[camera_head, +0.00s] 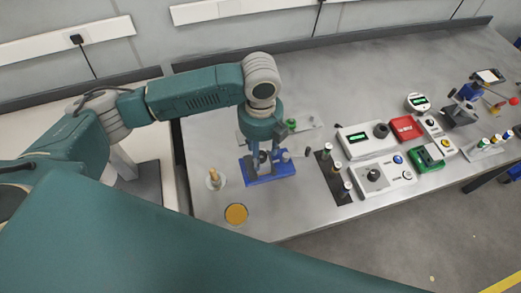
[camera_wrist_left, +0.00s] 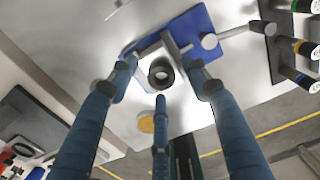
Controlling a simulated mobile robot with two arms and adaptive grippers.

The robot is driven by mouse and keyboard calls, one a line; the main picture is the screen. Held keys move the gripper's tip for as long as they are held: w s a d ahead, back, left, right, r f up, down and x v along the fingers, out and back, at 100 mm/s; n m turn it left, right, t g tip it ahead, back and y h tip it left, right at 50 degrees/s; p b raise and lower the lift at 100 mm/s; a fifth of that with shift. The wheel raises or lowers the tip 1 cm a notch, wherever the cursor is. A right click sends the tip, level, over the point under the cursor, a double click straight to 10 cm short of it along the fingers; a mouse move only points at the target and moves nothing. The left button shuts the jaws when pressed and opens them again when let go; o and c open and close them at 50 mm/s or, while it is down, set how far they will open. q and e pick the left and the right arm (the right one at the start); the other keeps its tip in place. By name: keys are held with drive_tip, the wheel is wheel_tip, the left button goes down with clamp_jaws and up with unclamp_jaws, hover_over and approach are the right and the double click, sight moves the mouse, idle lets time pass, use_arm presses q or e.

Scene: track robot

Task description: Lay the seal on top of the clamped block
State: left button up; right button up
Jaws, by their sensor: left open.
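A blue clamp fixture (camera_head: 258,180) stands on the bench with grey jaws; its blue base (camera_wrist_left: 203,24) also shows in the left wrist view. My left gripper (camera_head: 264,156) points down over it, with its fingers spread. In the left wrist view, a dark ring (camera_wrist_left: 160,63), seemingly the seal, lies between the spread fingers (camera_wrist_left: 165,78), beside the grey clamp bars. The fingers look apart from the ring. The clamped block is mostly hidden by the gripper, and I cannot tell whether the ring rests on it. My right gripper is not in view.
A yellow disc (camera_head: 236,214) lies near the bench's front edge. A small amber peg on a pale base (camera_head: 215,178) stands left of the clamp. Several small bottles stand on a dark strip (camera_head: 331,176) to the right. Instrument boxes (camera_head: 384,176) fill the bench further right.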

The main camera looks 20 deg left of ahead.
use_arm(q)
wheel_tip(320, 180, up, 12)
drive_tip(key=b, duration=0.2)
drive_tip(key=shift+r, duration=0.2)
idle(0.5)
